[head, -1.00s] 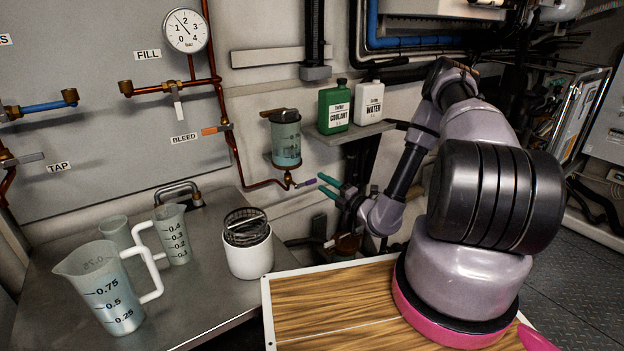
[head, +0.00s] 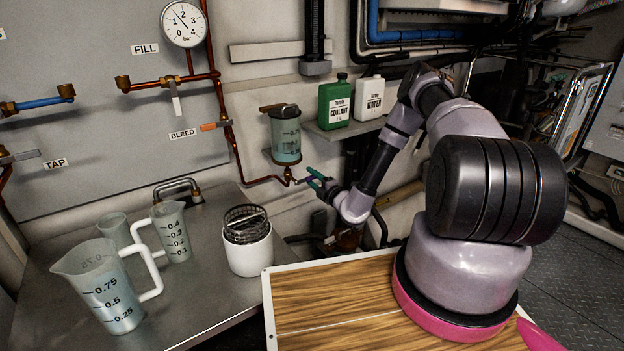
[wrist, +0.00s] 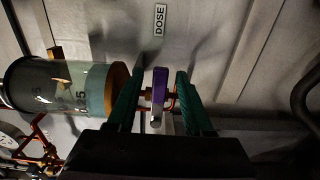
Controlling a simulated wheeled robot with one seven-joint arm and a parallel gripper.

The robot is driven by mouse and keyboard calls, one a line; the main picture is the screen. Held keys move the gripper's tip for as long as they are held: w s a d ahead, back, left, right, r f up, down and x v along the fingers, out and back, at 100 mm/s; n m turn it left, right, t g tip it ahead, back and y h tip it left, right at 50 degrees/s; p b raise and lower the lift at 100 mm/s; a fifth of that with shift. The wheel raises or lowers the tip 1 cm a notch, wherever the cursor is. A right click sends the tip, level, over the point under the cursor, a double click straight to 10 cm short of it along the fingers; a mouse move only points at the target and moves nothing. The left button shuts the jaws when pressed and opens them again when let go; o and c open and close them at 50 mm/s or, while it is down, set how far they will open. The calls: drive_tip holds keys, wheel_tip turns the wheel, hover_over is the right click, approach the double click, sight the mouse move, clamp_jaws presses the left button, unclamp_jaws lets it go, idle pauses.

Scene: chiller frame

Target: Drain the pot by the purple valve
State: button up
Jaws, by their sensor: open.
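The pot (head: 286,138) is a clear cylinder of pale blue-green liquid with a dark lid, mounted on the wall; it also shows lying sideways in the wrist view (wrist: 65,88). The purple valve handle (wrist: 159,88) sits between the two green fingers of my gripper (wrist: 160,103) in the wrist view, with gaps on both sides. In the head view my gripper (head: 317,180) is at the outlet just below and right of the pot, and its fingers hide most of the handle. My gripper is open and holds nothing.
A shelf (head: 350,131) with a green coolant bottle (head: 334,105) and a white water bottle (head: 369,98) is above my gripper. A white tub (head: 249,256) with a mesh basket and several measuring jugs (head: 106,290) stand on the bench.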

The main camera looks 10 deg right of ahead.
drive_tip(key=shift+w, duration=0.15)
clamp_jaws()
idle(1.4)
